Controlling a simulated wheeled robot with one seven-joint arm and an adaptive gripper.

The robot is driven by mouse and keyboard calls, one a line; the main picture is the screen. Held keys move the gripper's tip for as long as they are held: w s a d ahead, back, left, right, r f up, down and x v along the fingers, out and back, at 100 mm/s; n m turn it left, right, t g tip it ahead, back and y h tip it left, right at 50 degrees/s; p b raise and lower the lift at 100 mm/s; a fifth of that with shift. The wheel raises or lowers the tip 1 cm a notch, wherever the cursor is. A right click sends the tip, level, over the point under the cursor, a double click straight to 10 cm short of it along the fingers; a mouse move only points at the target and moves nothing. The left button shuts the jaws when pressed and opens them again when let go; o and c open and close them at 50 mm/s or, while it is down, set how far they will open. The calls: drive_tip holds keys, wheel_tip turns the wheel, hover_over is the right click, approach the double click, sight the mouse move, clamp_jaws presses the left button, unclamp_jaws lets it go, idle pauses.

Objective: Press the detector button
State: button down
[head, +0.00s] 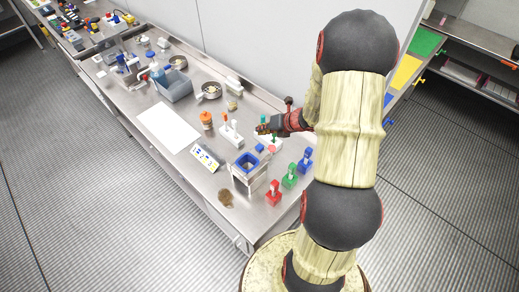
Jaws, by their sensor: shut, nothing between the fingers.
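My gripper (262,129) reaches in from the right over the metal bench (255,207) and points left. Its fingers look closed and empty. A small white device (268,145) sits on the bench just below and in front of the fingertips, partly covered by the gripper. It has small coloured parts on top. It may be the detector, but it is too small to be sure, and I cannot make out a button or tell whether the fingers touch it. A small green-topped piece (263,119) shows right behind the fingertips.
Red (273,192), green (290,175) and blue (305,160) upright pieces stand near the right end. A blue-grey bin (173,85) stands farther back.

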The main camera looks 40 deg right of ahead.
sight(261, 145)
drive_tip(key=shift+f+b, duration=2.2)
drive_tip(key=shift+f, duration=0.85)
drive_tip(key=shift+f, duration=0.1)
drive_tip(key=shift+f+b, duration=0.3)
drive_tip(key=shift+f+b, duration=0.35)
drive_tip(key=shift+f, duration=0.15)
drive_tip(key=shift+r, duration=0.1)
drive_tip(key=shift+r+p, duration=0.85)
drive_tip(key=shift+r, duration=0.1)
wheel_tip(261, 145, up, 5)
drive_tip(key=p, duration=0.4)
drive_tip(key=shift+p, duration=0.3)
